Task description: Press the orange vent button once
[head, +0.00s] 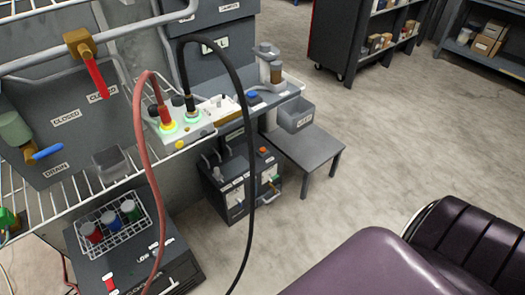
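A small orange button (262,150) sits on the top right of a dark box-shaped unit (222,198) on the floor, below the grey bench. I cannot read any label beside it, so I cannot tell for certain that it is the vent button. The front of the unit has light panels and a green and brass fitting (273,184) at its right. Neither of my grippers is in view.
A red hose and a black hose (246,115) arc from a control box (185,130), the black one passing before the dark unit. A low grey table (305,148) stands right of it. A wire rack (115,228) holds coloured jars.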

